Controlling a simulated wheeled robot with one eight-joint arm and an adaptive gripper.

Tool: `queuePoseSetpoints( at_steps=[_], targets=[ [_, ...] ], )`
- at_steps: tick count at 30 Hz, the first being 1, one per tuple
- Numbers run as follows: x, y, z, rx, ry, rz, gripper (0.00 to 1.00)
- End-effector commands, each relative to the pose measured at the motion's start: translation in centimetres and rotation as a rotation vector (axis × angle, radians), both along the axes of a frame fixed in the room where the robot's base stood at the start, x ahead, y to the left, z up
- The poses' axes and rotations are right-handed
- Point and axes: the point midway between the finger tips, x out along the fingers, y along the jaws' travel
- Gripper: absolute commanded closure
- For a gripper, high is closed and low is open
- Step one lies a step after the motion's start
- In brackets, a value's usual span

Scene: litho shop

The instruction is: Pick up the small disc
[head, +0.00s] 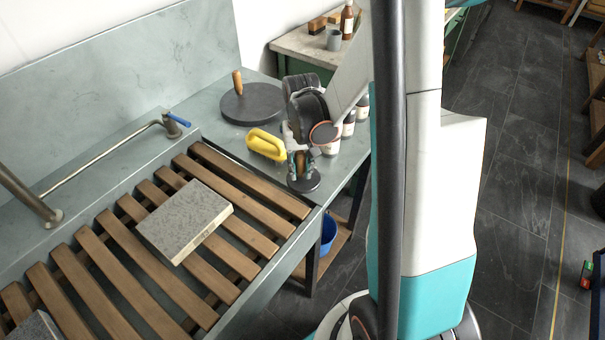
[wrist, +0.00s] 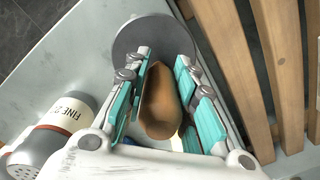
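The small disc (head: 303,183) is a flat dark grey round plate with a wooden handle standing up from it. In the head view it is below my gripper (head: 301,163), by the front edge of the grey counter. In the wrist view the disc (wrist: 142,36) shows beyond my fingertips. Its brown handle (wrist: 162,105) stands between the teal finger pads of my gripper (wrist: 165,68). I cannot tell whether the disc touches the counter.
A larger dark disc (head: 262,104) with a wooden handle lies behind my gripper. A yellow handled thing (head: 266,144) is close at left. Labelled bottles (head: 348,126) stand at right; one (wrist: 72,112) shows in the wrist view. A wooden slat rack (head: 250,181) holds a stone slab (head: 185,220).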

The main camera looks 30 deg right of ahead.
Motion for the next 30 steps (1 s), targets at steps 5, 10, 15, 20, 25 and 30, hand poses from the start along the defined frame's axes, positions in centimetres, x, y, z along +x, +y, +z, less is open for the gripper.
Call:
queuePoseSetpoints(
  at_steps=[5,10,15,20,25,30],
  targets=[
    [0.0,0.0,0.0,0.001,0.000,0.000,1.00],
    [0.0,0.1,0.0,0.001,0.000,0.000,1.00],
    [0.0,0.1,0.3,0.002,-0.001,0.000,1.00],
    [0.0,0.1,1.9,0.001,0.000,0.000,1.00],
    [0.0,0.0,5.3,0.001,0.000,0.000,1.00],
    [-0.1,0.0,9.6,0.001,0.000,0.000,1.00]
  ],
)
